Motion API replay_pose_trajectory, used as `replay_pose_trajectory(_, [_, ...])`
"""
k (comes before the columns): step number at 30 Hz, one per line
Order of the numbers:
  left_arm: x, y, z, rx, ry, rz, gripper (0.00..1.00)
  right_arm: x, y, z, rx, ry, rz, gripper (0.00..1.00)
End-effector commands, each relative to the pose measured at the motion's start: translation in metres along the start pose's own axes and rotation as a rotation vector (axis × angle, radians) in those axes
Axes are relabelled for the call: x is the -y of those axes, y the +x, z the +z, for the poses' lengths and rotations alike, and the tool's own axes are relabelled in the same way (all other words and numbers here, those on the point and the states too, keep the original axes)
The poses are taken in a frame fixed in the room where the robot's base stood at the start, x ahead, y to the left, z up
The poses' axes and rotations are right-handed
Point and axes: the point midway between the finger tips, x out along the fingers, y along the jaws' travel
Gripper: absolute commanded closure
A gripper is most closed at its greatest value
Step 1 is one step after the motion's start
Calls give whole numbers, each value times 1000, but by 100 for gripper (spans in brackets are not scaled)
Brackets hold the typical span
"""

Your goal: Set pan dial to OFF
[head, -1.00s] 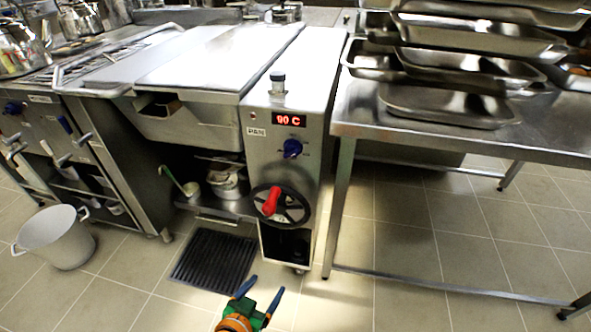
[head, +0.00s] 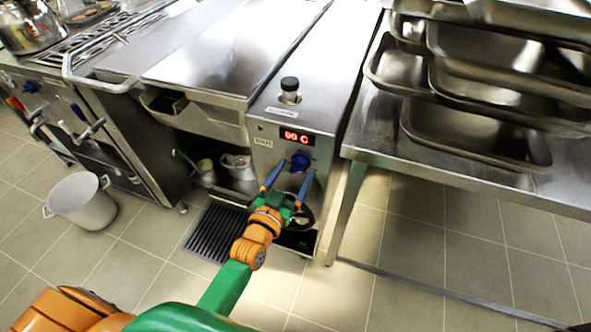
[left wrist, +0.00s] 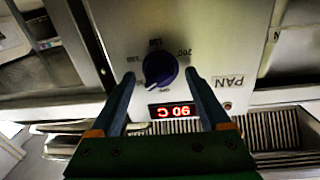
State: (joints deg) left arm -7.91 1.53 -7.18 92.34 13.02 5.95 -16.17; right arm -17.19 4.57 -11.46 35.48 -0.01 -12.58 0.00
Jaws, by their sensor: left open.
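The blue pan dial (head: 300,162) is on the front panel of the steel pan unit (head: 322,100), below a red display (head: 297,137) that reads 90 C. In the left wrist view the dial (left wrist: 160,70) sits between and beyond the fingertips, with the upside-down PAN label (left wrist: 228,82) and the display (left wrist: 171,111) nearby. My left gripper (head: 288,183) is open and empty, with its blue fingers pointing at the dial from just below it. I cannot tell whether a finger touches the dial. My right gripper is not in view.
A steel table (head: 375,130) with stacked trays (head: 480,140) stands at the right. A grey bucket (head: 82,203) and a floor grate (head: 215,232) are at the left.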

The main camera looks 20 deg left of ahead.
Motion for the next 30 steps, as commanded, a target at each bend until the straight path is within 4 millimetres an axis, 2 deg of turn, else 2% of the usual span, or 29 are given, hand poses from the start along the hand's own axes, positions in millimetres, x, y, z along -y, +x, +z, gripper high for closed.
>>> replay_pose_trajectory(8, [0,5,0,2,-1,0,20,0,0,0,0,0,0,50])
replay_pose_trajectory(15, [0,4,0,2,0,0,85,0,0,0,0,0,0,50])
replay_pose_trajectory(17, [0,4,0,2,0,0,100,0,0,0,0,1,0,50])
replay_pose_trajectory(25, [0,4,0,0,-29,0,100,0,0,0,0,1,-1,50])
replay_pose_trajectory(30, [0,4,0,-5,-111,0,100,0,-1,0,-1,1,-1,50])
